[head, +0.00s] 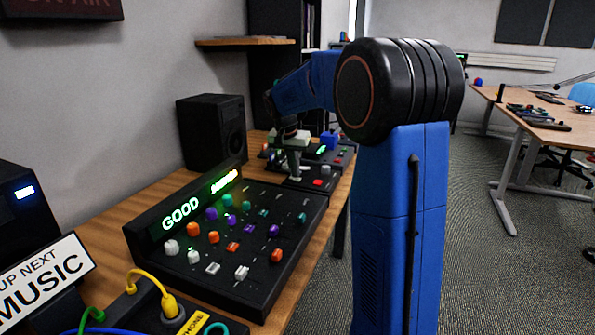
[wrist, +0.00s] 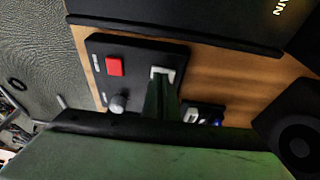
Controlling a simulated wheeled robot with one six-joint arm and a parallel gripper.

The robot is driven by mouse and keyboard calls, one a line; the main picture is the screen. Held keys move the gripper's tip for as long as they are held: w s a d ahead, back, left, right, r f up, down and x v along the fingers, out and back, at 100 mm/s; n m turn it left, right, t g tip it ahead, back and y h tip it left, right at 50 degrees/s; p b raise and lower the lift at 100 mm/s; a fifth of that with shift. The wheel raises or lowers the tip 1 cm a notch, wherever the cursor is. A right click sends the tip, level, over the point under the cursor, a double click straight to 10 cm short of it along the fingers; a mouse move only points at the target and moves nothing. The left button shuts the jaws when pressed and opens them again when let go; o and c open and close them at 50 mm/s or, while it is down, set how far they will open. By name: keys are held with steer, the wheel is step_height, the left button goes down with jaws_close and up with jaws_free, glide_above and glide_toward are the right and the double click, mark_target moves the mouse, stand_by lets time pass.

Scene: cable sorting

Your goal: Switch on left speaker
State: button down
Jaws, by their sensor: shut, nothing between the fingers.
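My gripper (head: 294,174) is shut and empty, pointing down over a dark control panel at the far end of the desk. In the wrist view its fingers (wrist: 161,88) end at a white switch (wrist: 162,72) on that panel; I cannot tell if they touch it. A black speaker (head: 212,132) stands by the wall, left of my gripper. A black speaker with a round cone (wrist: 297,140) shows at the lower right of the wrist view. I cannot tell which speaker the switch belongs to.
The panel also has a red button (wrist: 115,67) and a grey knob (wrist: 117,103). A small unit (wrist: 205,114) with a blue light sits close by. A mixer (head: 262,232) with coloured knobs fills the nearer desk. A dark box (head: 25,222) with a blue display stands at the left.

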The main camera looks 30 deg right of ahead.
steer(key=shift+w+a+r, duration=0.1)
steer(key=shift+w, duration=0.05)
steer(key=shift+r, duration=0.55)
steer(key=s+r, duration=0.3)
steer(key=r, duration=0.9)
steer(key=shift+s+a+r, duration=0.15)
steer(key=shift+s+a, duration=0.15)
steer(key=shift+a, duration=0.1)
